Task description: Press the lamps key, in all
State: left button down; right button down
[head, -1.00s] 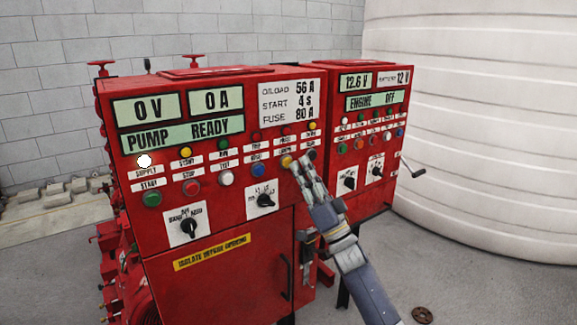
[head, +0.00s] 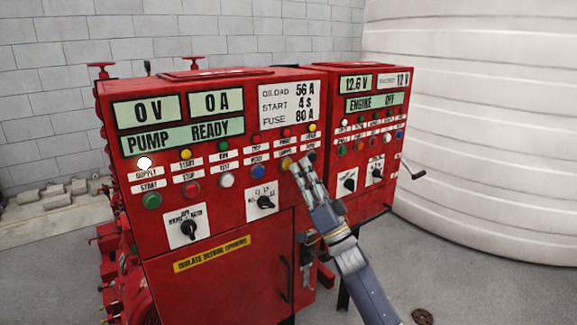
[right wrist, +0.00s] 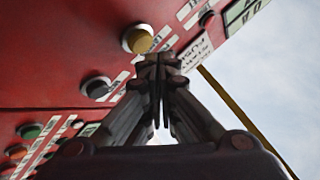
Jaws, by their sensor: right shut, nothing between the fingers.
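The lamps key appears to be the yellow push button (head: 287,163) in the lower button row of the left red panel; its small label is hard to read. In the right wrist view the yellow button (right wrist: 138,38) stands out from the panel, just above and left of my fingertips. My right gripper (head: 302,162) is shut and empty, with its fingertips close beside the button, at its right. In the right wrist view the fingertips (right wrist: 158,62) are together; I cannot tell whether they touch the button. My left gripper is not in view.
A black button (head: 311,156) sits close to the right of the yellow one. A blue button (head: 257,171) is to its left, with rotary switches (head: 262,202) below. A second red panel (head: 372,140) stands at right, before a large white tank (head: 480,120).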

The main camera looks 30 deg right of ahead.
jog(key=shift+w, duration=0.1)
jog(key=shift+w, duration=0.35)
jog(key=shift+w+b, duration=0.35)
dwell(0.9)
dwell(0.3)
jog(key=shift+s+p, duration=0.5)
jog(key=shift+s, duration=0.35)
jog(key=s+p, duration=0.2)
jog(key=s, duration=0.3)
jog(key=shift+d, duration=0.15)
